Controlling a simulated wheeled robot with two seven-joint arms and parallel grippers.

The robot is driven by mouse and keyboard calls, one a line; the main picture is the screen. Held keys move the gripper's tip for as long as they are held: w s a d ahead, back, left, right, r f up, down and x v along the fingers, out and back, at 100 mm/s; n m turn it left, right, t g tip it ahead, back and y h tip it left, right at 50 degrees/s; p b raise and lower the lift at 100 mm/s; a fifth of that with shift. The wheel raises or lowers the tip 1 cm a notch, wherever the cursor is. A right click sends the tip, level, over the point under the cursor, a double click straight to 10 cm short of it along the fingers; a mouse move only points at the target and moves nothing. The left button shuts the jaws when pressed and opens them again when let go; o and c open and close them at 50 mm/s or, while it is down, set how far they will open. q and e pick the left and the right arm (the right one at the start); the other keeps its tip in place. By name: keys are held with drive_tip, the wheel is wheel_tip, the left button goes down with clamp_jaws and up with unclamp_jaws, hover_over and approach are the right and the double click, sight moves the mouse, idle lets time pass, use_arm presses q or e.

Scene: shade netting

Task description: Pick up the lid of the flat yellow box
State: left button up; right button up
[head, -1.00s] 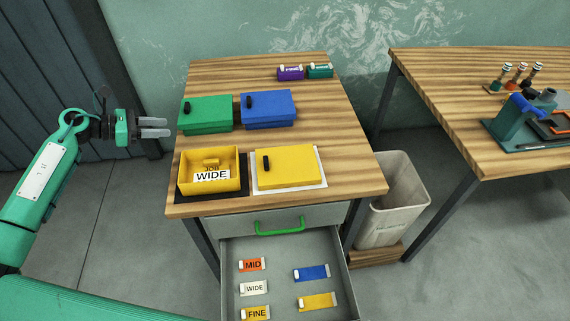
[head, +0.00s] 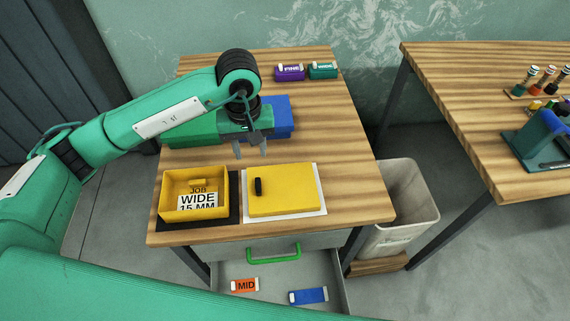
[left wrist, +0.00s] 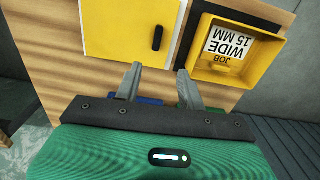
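The flat yellow box (head: 290,190) stands closed on a white mat at the front of the wooden table. Its lid carries a black handle (head: 258,187) near the left edge. In the left wrist view the yellow lid (left wrist: 112,28) is at the top, with the handle (left wrist: 157,38) at its right. My left gripper (head: 250,154) is open and empty, above the table behind the box and apart from the handle. Its two spread fingers (left wrist: 158,80) point towards the box side in the left wrist view. My right gripper is not in view.
An open yellow box (head: 165,196) with a "JOB WIDE 15 MM" card stands left of it. Green (head: 180,134) and blue (head: 283,112) boxes are behind, partly hidden by my arm. An open drawer (head: 275,274) is below the front edge. A bin (head: 408,205) stands right.

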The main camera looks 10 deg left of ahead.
use_arm(q)
drive_tip(key=p, duration=0.2)
hover_over(258, 184)
wheel_tip(258, 184, down, 7)
drive_tip(key=shift+a+r, duration=0.1)
drive_tip(key=shift+a, duration=0.05)
drive_tip(key=shift+s+f+p, duration=0.1)
drive_tip(key=shift+f+p, duration=0.4)
drive_tip(key=shift+f, duration=0.2)
wheel_tip(258, 184, down, 4)
drive_tip(key=shift+f+p, duration=0.1)
drive_tip(key=shift+p, duration=1)
drive_tip(key=shift+f, duration=0.3)
drive_tip(key=shift+c, duration=0.2)
clamp_jaws()
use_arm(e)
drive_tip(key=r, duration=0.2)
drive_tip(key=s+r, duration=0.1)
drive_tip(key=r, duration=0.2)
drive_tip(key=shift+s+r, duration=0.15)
